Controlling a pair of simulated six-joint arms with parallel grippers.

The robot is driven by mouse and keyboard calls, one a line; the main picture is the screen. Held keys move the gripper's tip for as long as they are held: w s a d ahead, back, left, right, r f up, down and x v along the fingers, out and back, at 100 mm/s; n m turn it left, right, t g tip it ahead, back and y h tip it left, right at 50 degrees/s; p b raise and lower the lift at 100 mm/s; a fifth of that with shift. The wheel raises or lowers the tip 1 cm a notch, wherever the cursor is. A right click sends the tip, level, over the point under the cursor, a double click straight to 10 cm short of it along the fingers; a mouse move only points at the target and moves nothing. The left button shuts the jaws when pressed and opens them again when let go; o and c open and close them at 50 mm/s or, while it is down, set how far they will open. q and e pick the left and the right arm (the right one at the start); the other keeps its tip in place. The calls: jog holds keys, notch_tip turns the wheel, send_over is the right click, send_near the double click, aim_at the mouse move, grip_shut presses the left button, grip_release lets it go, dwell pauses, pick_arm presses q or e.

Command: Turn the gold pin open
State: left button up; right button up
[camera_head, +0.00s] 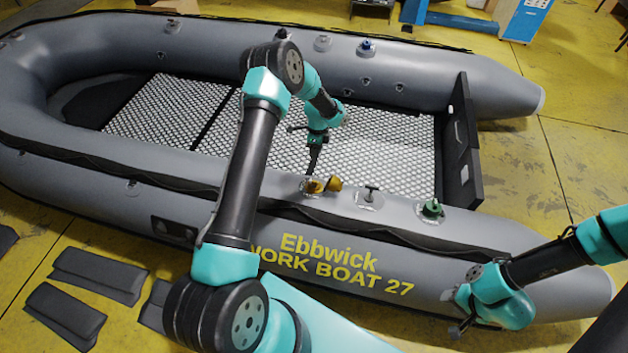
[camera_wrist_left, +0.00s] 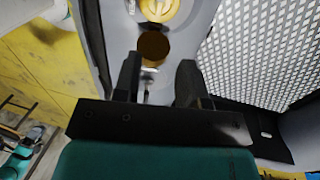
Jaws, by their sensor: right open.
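Two gold parts sit side by side on the boat's near tube in the head view: a gold fitting (camera_head: 315,186) and a second gold piece (camera_head: 334,183) just right of it. The left wrist view shows a round yellow-gold fitting (camera_wrist_left: 160,9) at the top edge and a dark gold disc (camera_wrist_left: 153,46) below it. The pin itself is too small to tell apart. My left gripper (camera_head: 312,170) points down just above the gold parts; its fingers (camera_wrist_left: 158,75) are apart with nothing held between them. My right gripper (camera_head: 460,324) is open and empty by the tube's lower right side.
A grey T-shaped fitting (camera_head: 371,192) and a green fitting (camera_head: 432,208) stand to the right on the same tube. The grey boat (camera_head: 480,232) has a patterned floor (camera_head: 390,140). Dark pads (camera_head: 98,274) lie on the yellow ground at the lower left.

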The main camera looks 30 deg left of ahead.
aim_at(314, 181)
pick_arm(q)
jog(key=s+f, duration=0.1)
jog(key=f, duration=0.4)
jog(key=s+f, duration=0.1)
jog(key=f, duration=0.4)
jog(key=s+f, duration=0.1)
jog(key=f, duration=0.4)
jog(key=shift+d+f, duration=0.3)
jog(key=shift+d, duration=0.1)
grip_shut()
